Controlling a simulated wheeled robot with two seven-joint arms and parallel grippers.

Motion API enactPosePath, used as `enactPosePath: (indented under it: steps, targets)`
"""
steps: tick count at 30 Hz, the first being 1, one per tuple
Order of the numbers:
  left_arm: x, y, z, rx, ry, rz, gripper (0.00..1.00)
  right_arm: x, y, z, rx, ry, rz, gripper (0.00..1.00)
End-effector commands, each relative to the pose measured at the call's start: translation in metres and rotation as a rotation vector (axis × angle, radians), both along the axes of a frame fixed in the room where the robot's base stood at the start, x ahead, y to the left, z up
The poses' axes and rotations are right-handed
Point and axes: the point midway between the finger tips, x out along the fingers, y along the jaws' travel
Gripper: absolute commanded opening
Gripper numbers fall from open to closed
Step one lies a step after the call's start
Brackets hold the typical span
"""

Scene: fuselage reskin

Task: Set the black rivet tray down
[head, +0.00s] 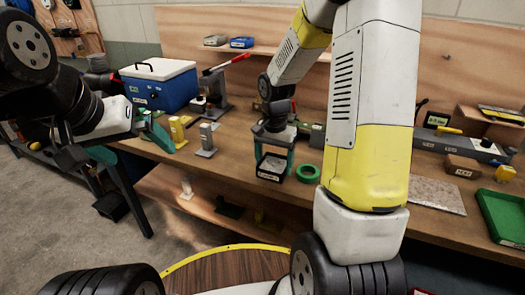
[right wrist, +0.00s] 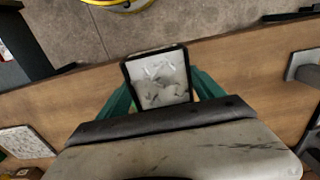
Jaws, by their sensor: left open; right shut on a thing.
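The black rivet tray (head: 273,168) is a small square tray with a black rim, a pale label on its front and a light inside. In the right wrist view the tray (right wrist: 157,80) shows several small silvery rivets lying in it. My right gripper (head: 274,152) points down over the bench, shut on the tray between its green fingers. The tray is over the front part of the wooden workbench (head: 235,152); I cannot tell whether its underside touches the top. My left gripper (head: 118,160) is open and empty, off the bench's left front.
A green tape ring (head: 308,173) lies just right of the tray. A grey stand (head: 206,141) and a yellow block (head: 178,130) stand to its left. A blue cooler box (head: 160,86) is at the back left. A green tray (head: 502,215) lies far right. Bare bench lies left of the tray.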

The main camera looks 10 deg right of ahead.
Motion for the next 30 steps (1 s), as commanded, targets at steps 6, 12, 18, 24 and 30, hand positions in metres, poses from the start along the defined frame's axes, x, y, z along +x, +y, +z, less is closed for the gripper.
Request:
enactPosePath:
  steps: [6,12,18,24,30]
  targets:
    - [0.0,0.0,0.0,0.0,0.0,0.0,0.99,0.047,-0.002,-0.005,0.001,0.0,0.001,0.27]
    - [0.0,0.0,0.0,0.0,0.0,0.0,0.99,0.06,-0.002,-0.008,0.0,0.0,0.002,0.27]
    - [0.0,0.0,0.0,0.0,0.0,0.0,0.99,0.059,-0.002,-0.033,0.001,0.003,0.003,0.27]
    - [0.0,0.0,0.0,0.0,0.0,0.0,0.99,0.059,-0.002,-0.041,-0.001,-0.001,0.003,0.27]
    - [0.0,0.0,0.0,0.0,0.0,0.0,0.99,0.059,-0.002,-0.043,0.0,0.0,0.003,0.27]
